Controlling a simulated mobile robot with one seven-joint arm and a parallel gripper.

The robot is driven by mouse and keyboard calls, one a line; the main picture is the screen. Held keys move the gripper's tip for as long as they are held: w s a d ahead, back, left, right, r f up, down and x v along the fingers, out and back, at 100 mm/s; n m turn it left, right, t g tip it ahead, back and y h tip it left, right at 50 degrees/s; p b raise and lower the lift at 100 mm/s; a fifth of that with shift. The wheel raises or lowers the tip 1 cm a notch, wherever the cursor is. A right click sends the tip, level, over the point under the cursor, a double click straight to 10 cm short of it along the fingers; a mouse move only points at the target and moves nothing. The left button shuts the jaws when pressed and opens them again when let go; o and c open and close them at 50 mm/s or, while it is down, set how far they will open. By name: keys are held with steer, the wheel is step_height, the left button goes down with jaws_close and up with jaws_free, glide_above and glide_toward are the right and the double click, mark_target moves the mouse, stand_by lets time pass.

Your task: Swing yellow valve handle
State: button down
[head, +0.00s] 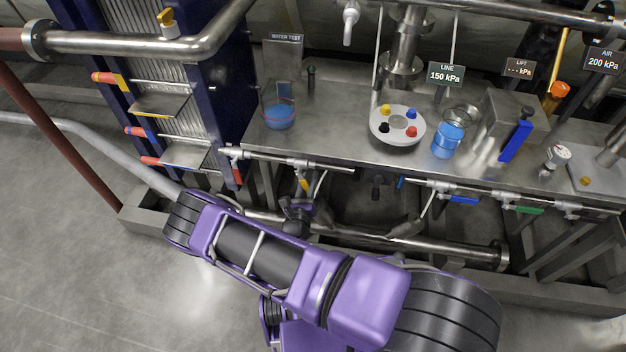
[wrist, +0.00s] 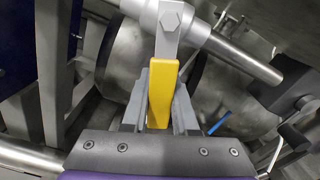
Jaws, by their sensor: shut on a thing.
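The yellow valve handle (wrist: 162,92) stands between the two grey fingers of my gripper (wrist: 158,108) in the wrist view. The gripper is shut on the handle's yellow sleeve. The handle's bare metal upper end is bolted to a grey valve body (wrist: 180,20) on a pipe. In the head view the handle shows as a small yellow piece (head: 304,185) under the front pipe. My gripper (head: 303,205) is there too, small, dark and partly hidden by my purple arm.
A red handle (head: 237,176) hangs to the left on the same pipe. Blue (head: 463,199) and green (head: 528,209) handles lie along the pipe to the right. A thick low pipe (head: 440,248) runs below. The steel bench (head: 340,150) above carries beakers and a round cap tray.

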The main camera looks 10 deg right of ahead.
steer(key=shift+s+d+r+n, duration=0.15)
steer(key=shift+d+r+n, duration=0.25)
steer(key=shift+n, duration=0.7)
steer(key=shift+s+d+r+n, duration=0.1)
steer(key=shift+d+r+n, duration=0.35)
steer(key=shift+n, duration=0.65)
steer(key=shift+s+d+r+n, duration=0.2)
steer(key=shift+d+n, duration=0.35)
steer(key=shift+n, duration=0.55)
steer(key=shift+r+p, duration=0.1)
steer(key=shift+p, duration=0.2)
steer(key=c, duration=0.7)
jaws_free()
